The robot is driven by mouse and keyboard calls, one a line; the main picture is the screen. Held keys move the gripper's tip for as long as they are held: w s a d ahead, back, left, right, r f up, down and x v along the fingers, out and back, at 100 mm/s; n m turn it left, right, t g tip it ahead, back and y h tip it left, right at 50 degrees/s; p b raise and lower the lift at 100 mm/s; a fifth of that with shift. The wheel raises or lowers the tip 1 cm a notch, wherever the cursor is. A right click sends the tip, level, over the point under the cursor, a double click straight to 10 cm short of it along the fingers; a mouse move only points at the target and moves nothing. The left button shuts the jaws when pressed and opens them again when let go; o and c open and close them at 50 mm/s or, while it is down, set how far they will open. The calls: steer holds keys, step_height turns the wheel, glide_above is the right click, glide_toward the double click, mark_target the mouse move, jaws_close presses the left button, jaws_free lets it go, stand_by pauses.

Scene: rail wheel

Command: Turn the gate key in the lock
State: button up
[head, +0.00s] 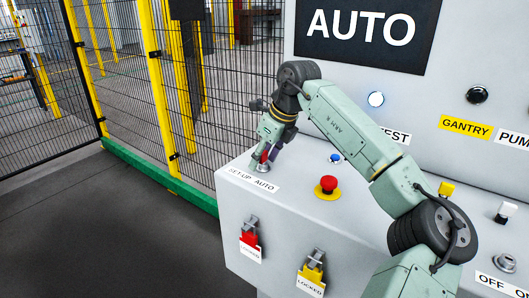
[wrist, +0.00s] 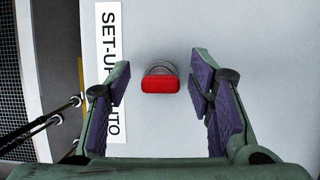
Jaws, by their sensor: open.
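The gate key has a red head (wrist: 160,85) and sits in a round grey lock (wrist: 160,68) on the pale console top, beside the SET-UP / AUTO label (wrist: 109,75). In the head view the red key head (head: 265,156) shows partly behind my fingers, above the lock (head: 261,169). My gripper (wrist: 160,88) is open, with one purple-padded finger on each side of the key and a clear gap to it on both sides. In the head view my gripper (head: 266,150) points down over the lock.
A red emergency button (head: 328,184) on a yellow base and a blue button (head: 335,158) stand to the right. Red (head: 249,237) and yellow (head: 312,273) tagged locks hang on the console front. A mesh fence (head: 125,90) stands at left. The AUTO display (head: 362,30) is behind.

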jaws_close()
stand_by(0.5)
steer(key=shift+r+p, duration=0.1)
steer(key=shift+p, duration=0.2)
steer(key=shift+r+n+g+p, duration=0.1)
steer(key=shift+n+g+p, duration=0.2)
steer(key=shift+n, duration=0.1)
steer(key=shift+n+g+p, duration=0.3)
steer(key=shift+n+p, duration=0.5)
steer(key=shift+n, duration=0.2)
steer(key=shift+f+n+y, duration=0.2)
steer(key=shift+n+y, duration=0.1)
